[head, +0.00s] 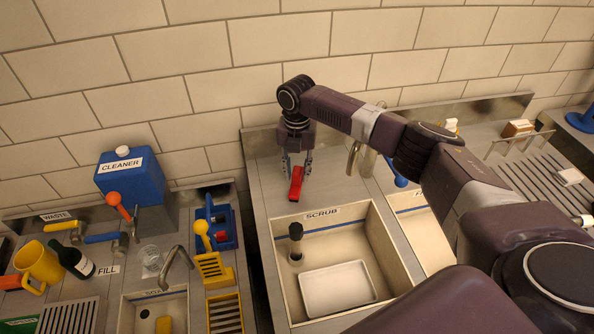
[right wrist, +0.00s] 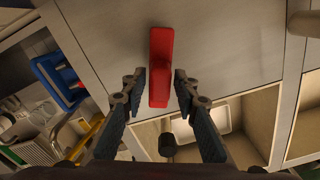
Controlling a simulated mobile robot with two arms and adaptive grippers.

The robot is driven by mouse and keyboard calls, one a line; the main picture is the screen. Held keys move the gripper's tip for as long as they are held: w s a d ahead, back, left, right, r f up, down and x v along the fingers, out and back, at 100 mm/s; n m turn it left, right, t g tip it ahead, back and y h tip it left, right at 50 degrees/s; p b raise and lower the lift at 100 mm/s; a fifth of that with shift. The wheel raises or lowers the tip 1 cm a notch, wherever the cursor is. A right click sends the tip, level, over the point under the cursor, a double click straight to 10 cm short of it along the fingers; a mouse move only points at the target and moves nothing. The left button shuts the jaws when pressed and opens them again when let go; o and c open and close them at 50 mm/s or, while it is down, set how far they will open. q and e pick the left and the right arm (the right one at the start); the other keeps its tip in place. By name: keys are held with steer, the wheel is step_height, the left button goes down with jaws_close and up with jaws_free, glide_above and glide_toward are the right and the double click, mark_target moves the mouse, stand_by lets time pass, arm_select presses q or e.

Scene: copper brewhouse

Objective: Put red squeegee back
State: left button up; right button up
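The red squeegee (head: 296,186) lies on the bare grey counter behind the scrub sink, near that counter's left edge. In the right wrist view the squeegee (right wrist: 161,50) points lengthwise away from me. My right gripper (head: 297,166) is over it with the fingers pointing down. In the right wrist view my right gripper (right wrist: 160,78) is open, with one finger on each side of the squeegee's near end. Narrow gaps show between the fingertips and the squeegee. My left gripper is not in view.
The scrub sink (head: 277,238) holds a white tray (head: 338,288) and a dark-topped brush (head: 296,238). A blue caddy (head: 227,239) stands left across a gap, near a yellow slotted holder (head: 212,272). A blue cleaner jug (head: 134,186) stands at back left. The tiled wall (head: 280,38) is close behind.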

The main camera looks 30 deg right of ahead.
mark_target(297, 170)
steer(key=shift+o, duration=0.6)
steer(key=shift+r, duration=0.15)
step_height(297, 170, up, 12)
steer(key=b, duration=0.3)
steer(key=shift+r, duration=0.1)
